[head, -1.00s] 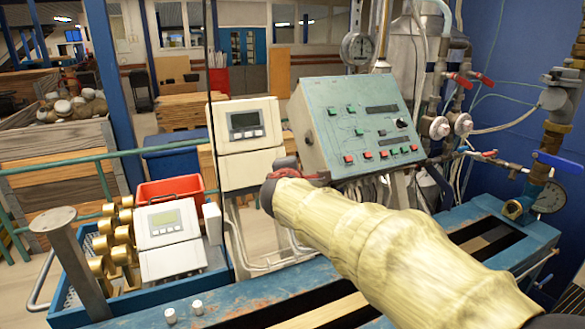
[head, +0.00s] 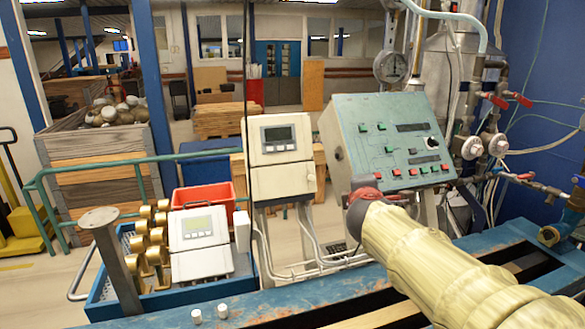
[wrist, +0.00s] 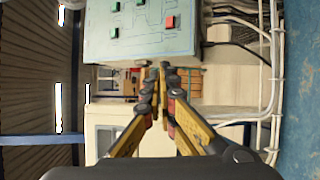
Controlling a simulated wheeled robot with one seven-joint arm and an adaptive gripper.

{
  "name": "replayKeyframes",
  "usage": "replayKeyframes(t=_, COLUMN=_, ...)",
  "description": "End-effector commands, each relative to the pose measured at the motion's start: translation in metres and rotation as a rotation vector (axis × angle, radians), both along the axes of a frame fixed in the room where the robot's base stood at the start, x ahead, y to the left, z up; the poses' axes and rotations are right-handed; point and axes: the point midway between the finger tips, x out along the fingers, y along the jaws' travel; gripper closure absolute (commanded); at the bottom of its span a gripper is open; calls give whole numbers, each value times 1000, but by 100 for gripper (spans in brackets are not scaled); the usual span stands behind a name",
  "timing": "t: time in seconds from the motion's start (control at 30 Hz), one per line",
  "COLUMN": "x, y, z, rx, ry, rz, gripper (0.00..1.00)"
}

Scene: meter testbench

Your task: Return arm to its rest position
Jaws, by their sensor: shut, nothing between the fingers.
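My arm, in a pale yellow sleeve, reaches in from the lower right of the head view. Its dark and red end is in front of the lower left edge of the green control panel (head: 385,140); the fingers are hidden there. In the wrist view my gripper (wrist: 158,72) is shut and empty, its yellow and black fingers meeting at the tips. The panel, with green and red buttons, also shows at the top of the wrist view (wrist: 140,40). I cannot tell the gap between the fingertips and the panel.
A white meter box (head: 280,150) stands left of the panel. A blue tray (head: 108,308) holds brass fittings and a second meter (head: 198,235). A metal post (head: 112,260) rises at the lower left. Valves and pipes (head: 490,140) crowd the right. The blue bench (head: 270,298) runs below.

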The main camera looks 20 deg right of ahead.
Motion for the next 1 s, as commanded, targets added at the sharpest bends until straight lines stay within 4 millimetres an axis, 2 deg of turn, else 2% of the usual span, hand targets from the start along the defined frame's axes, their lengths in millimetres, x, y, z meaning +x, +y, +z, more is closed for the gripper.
replayKeyframes(t=0.17, x=-6, y=-10, z=-2, rx=31, ry=-9, rz=-53, gripper=100)
replayKeyframes(t=0.27, x=-22, y=-22, z=-28, rx=140, ry=-3, rz=-148, gripper=100)
replayKeyframes(t=0.37, x=-55, y=-31, z=-60, rx=301, ry=1, rz=-285, gripper=100)
replayKeyframes(t=0.47, x=-96, y=-27, z=-91, rx=484, ry=9, rz=-421, gripper=100)
replayKeyframes(t=0.57, x=-138, y=-10, z=-120, rx=666, ry=28, rz=-545, gripper=100)
replayKeyframes(t=0.67, x=-180, y=18, z=-148, rx=850, ry=62, rz=-654, gripper=100)
replayKeyframes(t=0.8, x=-236, y=74, z=-179, rx=1105, ry=132, rz=-773, gripper=100)
replayKeyframes(t=0.9, x=-268, y=117, z=-192, rx=1267, ry=187, rz=-822, gripper=100)
replayKeyframes(t=1.0, x=-291, y=152, z=-194, rx=1390, ry=230, rz=-833, gripper=100)
